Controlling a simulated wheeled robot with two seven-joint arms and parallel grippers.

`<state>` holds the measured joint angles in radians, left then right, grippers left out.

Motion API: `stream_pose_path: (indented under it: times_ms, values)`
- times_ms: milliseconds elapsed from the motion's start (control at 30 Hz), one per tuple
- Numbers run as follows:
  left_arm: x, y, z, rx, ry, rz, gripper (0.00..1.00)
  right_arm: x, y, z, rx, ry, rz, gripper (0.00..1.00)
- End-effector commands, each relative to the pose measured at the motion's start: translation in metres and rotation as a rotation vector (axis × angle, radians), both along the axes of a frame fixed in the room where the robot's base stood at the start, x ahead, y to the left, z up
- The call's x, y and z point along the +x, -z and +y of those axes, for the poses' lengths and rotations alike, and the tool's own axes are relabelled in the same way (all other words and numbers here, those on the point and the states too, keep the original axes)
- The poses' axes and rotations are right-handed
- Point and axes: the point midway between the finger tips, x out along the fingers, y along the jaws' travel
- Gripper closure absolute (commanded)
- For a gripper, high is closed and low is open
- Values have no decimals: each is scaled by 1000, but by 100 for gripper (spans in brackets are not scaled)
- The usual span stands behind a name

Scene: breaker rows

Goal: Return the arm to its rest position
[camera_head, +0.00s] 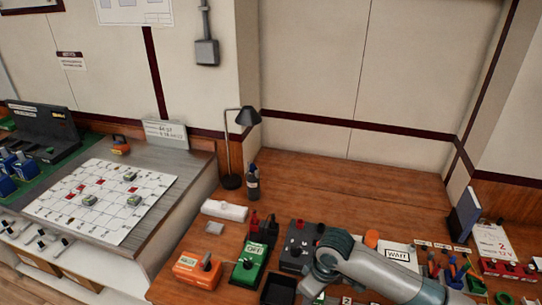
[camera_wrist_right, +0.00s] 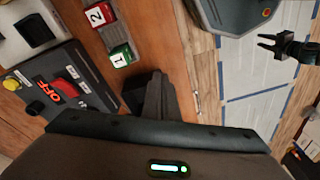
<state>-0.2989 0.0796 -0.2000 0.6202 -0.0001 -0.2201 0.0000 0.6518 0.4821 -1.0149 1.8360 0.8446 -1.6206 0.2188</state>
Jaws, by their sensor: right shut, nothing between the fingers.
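My right arm (camera_head: 375,272) reaches in from the lower right of the head view, bent low over the front of the wooden bench (camera_head: 335,185). Its gripper is not clearly visible there. In the right wrist view my right gripper (camera_wrist_right: 157,98) shows as dark fingers closed together, with nothing between them. My left gripper does not show in the head view.
An orange box (camera_head: 197,268), a green box (camera_head: 248,264) and a dark lamp (camera_head: 240,135) stand on the bench. A WAIT card (camera_head: 397,254) and tools are at right. The bench's back middle is clear. A dark forked thing (camera_wrist_right: 285,46) shows in the wrist view.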

Motion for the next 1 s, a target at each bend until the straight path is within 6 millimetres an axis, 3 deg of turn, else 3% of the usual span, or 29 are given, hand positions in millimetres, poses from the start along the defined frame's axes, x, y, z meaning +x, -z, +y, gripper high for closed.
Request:
stream_pose_path:
  times_ms: [233,467,667,1000]
  values:
    - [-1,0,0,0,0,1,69,-48,15,38,127,16,-39,100]
    - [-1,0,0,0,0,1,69,-87,20,48,218,105,-92,100]
    - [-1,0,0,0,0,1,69,-120,24,32,248,228,-134,100]
    - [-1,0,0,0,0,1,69,-184,33,-37,176,473,-187,100]
